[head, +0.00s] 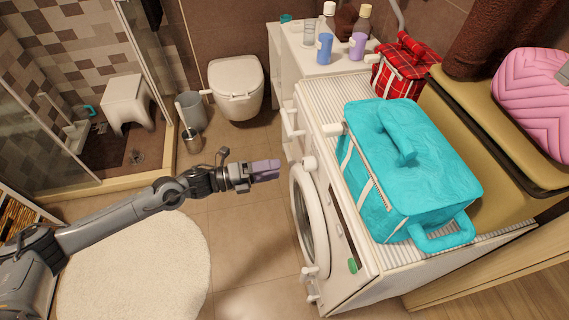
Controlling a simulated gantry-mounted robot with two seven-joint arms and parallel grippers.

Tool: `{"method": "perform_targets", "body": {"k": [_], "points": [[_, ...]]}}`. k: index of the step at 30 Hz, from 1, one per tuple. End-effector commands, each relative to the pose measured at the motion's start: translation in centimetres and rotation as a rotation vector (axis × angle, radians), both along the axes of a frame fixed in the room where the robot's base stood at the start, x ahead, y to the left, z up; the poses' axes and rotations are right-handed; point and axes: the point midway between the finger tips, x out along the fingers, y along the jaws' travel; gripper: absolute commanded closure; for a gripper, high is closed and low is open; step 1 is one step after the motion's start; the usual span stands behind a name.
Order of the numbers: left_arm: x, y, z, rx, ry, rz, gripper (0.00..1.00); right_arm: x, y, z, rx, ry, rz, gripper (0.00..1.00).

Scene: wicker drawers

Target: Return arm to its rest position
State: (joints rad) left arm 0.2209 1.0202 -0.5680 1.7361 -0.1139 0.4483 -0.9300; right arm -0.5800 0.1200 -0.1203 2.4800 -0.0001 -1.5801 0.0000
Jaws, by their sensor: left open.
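My left arm comes in from the left edge and reaches across the floor over a white round rug. My left gripper (264,170) is at the end of it, with purple-grey fingers pointing right. It is open and holds nothing that I can see. It is in the air in front of the white washing machine (340,235), a little left of its round door (307,215); whether it touches the door I cannot tell, but a gap shows. My right gripper is not in view. The wicker drawers show only partly at the left edge (15,215).
A turquoise bag (420,175) and a red plaid bag (405,68) sit on the machine top. Bottles (325,45) stand on the white cabinet behind. A toilet (236,85), a grey bin (192,110) and a shower with a white stool (127,103) are at the back. The rug (140,265) is clear.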

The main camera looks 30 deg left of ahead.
Motion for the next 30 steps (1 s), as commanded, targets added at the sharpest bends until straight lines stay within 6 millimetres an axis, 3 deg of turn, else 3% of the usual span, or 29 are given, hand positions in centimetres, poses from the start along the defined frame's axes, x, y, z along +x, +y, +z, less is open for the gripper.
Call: {"method": "perform_targets", "body": {"k": [6, 23, 26, 30], "points": [[-0.9, 1.0, 0.0, 0.001, 0.001, -0.001, 0.31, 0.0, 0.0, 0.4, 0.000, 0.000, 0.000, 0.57], [-1.6, 1.0, -0.4, -0.003, 0.021, -0.002, 0.31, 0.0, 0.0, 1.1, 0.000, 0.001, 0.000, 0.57], [-3.2, -0.4, -1.5, -0.042, 0.073, -0.006, 0.31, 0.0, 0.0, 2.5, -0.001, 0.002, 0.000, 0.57], [-6.9, -5.2, -1.1, -0.198, 0.151, -0.016, 0.31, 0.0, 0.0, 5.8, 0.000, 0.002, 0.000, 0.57]]}}
